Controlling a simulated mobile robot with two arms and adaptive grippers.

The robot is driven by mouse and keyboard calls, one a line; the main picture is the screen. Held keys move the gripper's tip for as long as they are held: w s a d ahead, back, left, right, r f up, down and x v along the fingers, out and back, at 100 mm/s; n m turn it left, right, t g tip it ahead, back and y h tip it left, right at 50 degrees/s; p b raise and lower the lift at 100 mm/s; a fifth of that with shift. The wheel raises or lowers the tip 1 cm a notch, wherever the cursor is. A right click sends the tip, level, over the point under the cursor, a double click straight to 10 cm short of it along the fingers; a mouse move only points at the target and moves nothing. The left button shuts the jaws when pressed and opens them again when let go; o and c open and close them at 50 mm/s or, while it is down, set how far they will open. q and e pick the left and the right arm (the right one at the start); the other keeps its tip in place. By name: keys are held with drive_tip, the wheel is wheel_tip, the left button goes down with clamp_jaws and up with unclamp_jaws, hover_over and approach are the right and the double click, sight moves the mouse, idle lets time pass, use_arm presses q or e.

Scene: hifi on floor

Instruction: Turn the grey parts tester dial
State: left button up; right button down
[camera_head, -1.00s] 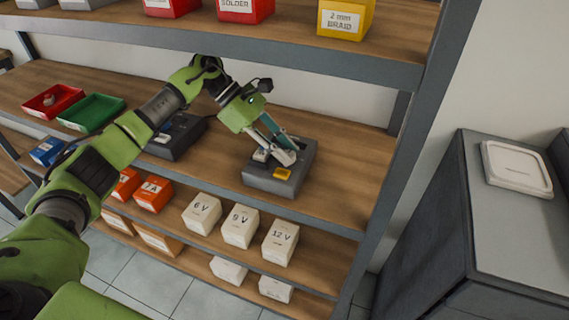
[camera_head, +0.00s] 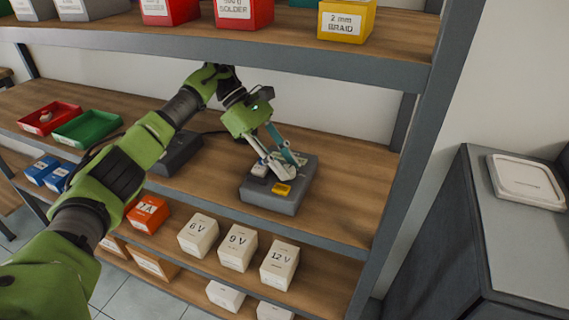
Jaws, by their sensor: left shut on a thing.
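The grey parts tester (camera_head: 276,201) sits on the middle shelf, a dark grey box with a yellow patch on its front right and a small light patch at its left. My left gripper (camera_head: 287,172) reaches down onto its top from above. Its fingers are shut on the tester's dial, which they mostly hide. How far the dial is turned cannot be seen. My right gripper is not in view.
A second dark device (camera_head: 178,153) stands left of the tester, behind my left arm. Red (camera_head: 50,117) and green (camera_head: 87,128) trays lie further left. White boxes (camera_head: 238,247) stand on the shelf below. The upper shelf (camera_head: 300,50) overhangs. The wood right of the tester is clear.

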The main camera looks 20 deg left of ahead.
use_arm(q)
drive_tip(key=o, duration=0.8)
drive_tip(key=shift+o, duration=0.2)
drive_tip(key=v, duration=0.7)
drive_tip(key=shift+w+a+r, duration=0.1)
drive_tip(key=shift+a+r, duration=0.1)
